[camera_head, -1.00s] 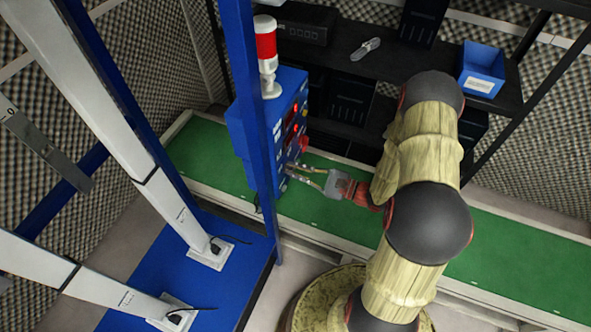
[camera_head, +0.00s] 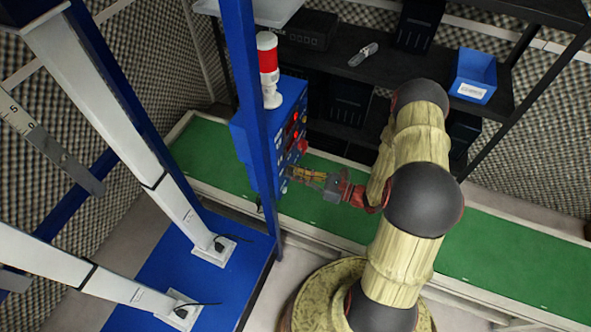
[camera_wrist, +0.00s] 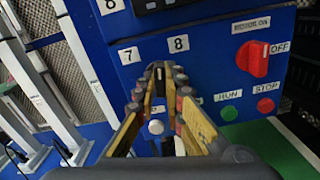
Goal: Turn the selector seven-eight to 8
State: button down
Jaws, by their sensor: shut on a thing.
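The blue control box (camera_head: 249,140) stands behind a blue post in the head view, and its front panel (camera_wrist: 215,65) fills much of the wrist view. White labels 7 (camera_wrist: 128,55) and 8 (camera_wrist: 179,44) sit on the panel. My gripper (camera_wrist: 163,75) points at the panel just below and between these labels, with its fingers closed in on the dark selector seven-eight (camera_wrist: 159,74). The fingertips hide most of the selector, so its pointing direction cannot be told. In the head view my gripper (camera_head: 291,173) reaches the lower panel from the right.
A red rotary switch (camera_wrist: 258,60) marked OFF, a green RUN button (camera_wrist: 229,113) and a red STOP button (camera_wrist: 265,105) are to the right. A white round button (camera_wrist: 156,127) shows between the fingers. A red-white lamp (camera_head: 269,70) tops the box. A green conveyor (camera_head: 340,205) runs below.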

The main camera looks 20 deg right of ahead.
jog(key=m+p, duration=0.1)
jog(key=m, duration=0.2)
jog(key=shift+p, duration=0.4)
jog(key=shift+m, duration=0.5)
jog(key=c, duration=2)
grip_release()
jog(key=shift+o, duration=0.6)
jog(key=v, duration=1.2)
